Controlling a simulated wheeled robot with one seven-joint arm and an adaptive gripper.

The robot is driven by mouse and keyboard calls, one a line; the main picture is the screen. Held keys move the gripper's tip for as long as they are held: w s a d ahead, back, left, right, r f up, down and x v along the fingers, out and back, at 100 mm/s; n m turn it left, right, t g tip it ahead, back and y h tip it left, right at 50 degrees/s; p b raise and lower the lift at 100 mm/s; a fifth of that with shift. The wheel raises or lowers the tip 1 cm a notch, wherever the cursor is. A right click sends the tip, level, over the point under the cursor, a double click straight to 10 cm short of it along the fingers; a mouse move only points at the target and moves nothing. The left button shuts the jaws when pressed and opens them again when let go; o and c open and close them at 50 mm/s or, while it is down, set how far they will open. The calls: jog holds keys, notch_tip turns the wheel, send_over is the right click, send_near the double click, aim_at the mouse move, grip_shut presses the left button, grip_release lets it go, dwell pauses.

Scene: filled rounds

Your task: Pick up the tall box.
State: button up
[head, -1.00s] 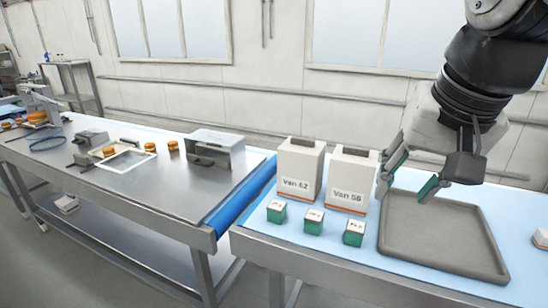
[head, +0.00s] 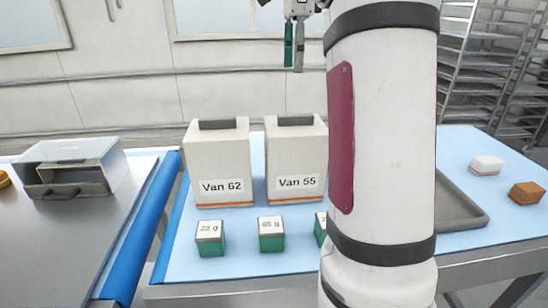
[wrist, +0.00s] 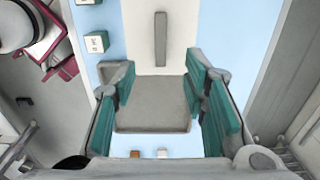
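Two tall white boxes with orange lower bands stand side by side on the blue mat in the head view: Van 62 (head: 220,160) at left and Van 55 (head: 296,155) at right. My gripper (head: 293,58) hangs above and beyond Van 55 in the head view, clear of both boxes. In the wrist view my gripper (wrist: 165,105) is open and empty, with green pads apart.
Small green-and-white cubes (head: 271,236) stand in front of the boxes; my arm partly covers one. A grey tray (head: 462,212) is at right, partly hidden by my arm. A white block (head: 486,165) and a brown block (head: 526,193) lie beyond it.

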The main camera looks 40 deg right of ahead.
send_over(296, 115)
jog(key=f, duration=0.7)
jog(key=shift+w+a+f, duration=0.15)
jog(key=shift+a+f, duration=0.05)
jog(key=shift+f, duration=0.05)
jog(key=shift+d+f+p, duration=0.15)
jog(key=shift+f+p, duration=0.2)
jog(key=shift+f, duration=1)
jog(key=shift+d+f+p, duration=0.1)
jog(key=shift+f+p, duration=0.25)
jog(key=shift+f, duration=0.95)
grip_shut()
